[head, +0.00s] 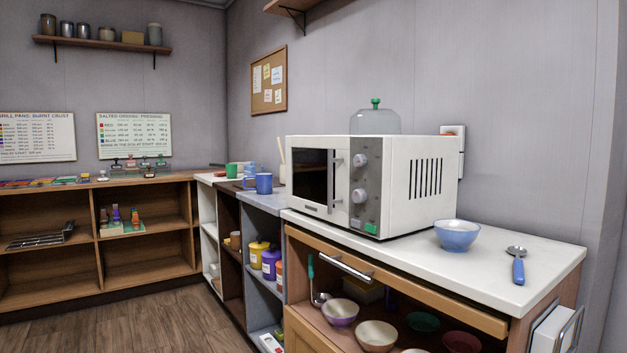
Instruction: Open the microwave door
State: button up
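A white microwave (419,185) stands on the white countertop, with its front turned to the left. Its door (311,180) has a dark window and looks shut. A vertical bar handle (332,180) runs along the door's right side, next to a grey control panel (363,190) with two round knobs and a green button. My gripper is not in the head view, so its state and place are hidden.
A blue bowl (457,236) and a blue-handled spoon (518,264) rest on the countertop (420,262) right of the microwave. A glass dome (375,121) shows above it. Below, an open-fronted cabinet holds several bowls. Wooden floor (150,325) is clear at left.

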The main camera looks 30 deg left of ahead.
aim_at(310, 159)
jog(key=u, duration=0.45)
jog(key=k, duration=0.5)
jog(key=u, duration=1.1)
jog(key=i, duration=0.7)
jog(key=z, duration=0.35)
